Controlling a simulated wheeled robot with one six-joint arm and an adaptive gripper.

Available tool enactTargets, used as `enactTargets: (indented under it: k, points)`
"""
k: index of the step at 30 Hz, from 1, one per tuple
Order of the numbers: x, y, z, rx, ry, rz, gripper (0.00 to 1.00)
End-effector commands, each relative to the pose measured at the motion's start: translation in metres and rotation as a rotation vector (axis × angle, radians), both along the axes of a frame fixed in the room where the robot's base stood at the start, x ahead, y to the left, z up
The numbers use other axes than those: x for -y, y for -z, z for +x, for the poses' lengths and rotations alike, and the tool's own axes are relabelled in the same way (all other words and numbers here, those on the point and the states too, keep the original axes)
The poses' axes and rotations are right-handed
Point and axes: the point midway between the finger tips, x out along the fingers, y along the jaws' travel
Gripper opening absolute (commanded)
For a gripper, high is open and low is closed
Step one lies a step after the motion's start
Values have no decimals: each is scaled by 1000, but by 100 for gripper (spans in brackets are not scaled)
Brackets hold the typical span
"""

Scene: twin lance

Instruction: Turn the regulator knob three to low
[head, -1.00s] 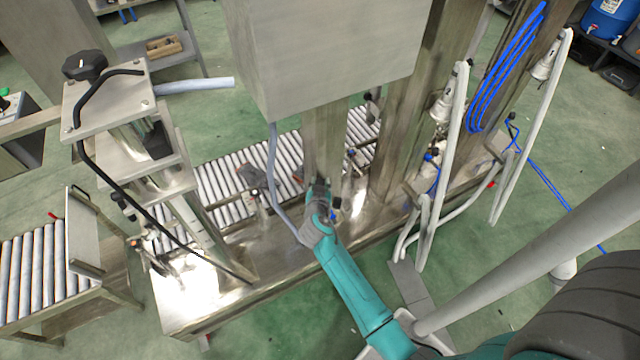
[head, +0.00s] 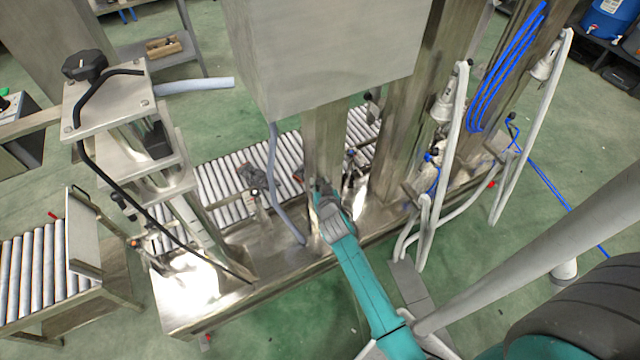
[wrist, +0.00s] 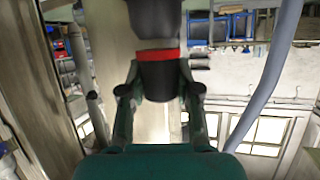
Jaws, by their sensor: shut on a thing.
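In the wrist view a black regulator knob (wrist: 157,82) with a red ring above it hangs between the two fingers of my gripper (wrist: 159,92). A dark regulator body (wrist: 155,20) sits above the ring. The fingers close on the knob from both sides. No number or low mark is readable on it. In the head view my gripper (head: 322,188) is at the front of the metal column under the grey cabinet. My wrist and the fingers cover the knob there.
The steel column (head: 322,140) stands close behind my gripper. A grey hose (head: 275,180) hangs left of it, also seen in the wrist view (wrist: 270,75). A grey cabinet (head: 325,55) overhangs above. A roller conveyor (head: 225,175) runs behind.

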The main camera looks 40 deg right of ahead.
Motion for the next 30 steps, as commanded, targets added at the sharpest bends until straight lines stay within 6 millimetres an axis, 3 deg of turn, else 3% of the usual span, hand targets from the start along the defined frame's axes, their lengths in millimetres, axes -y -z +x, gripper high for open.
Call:
enactTargets:
  k: [2, 3, 6, 19, 30]
  points:
    - [-1, 0, 0, 2, -1, 1, 0]
    - [-1, 0, 1, 2, -1, 1, 37]
    - [-1, 0, 0, 2, -1, 1, 59]
    - [-5, -2, -7, -1, -1, 1, 59]
    - [-38, -27, -58, -1, -2, 0, 59]
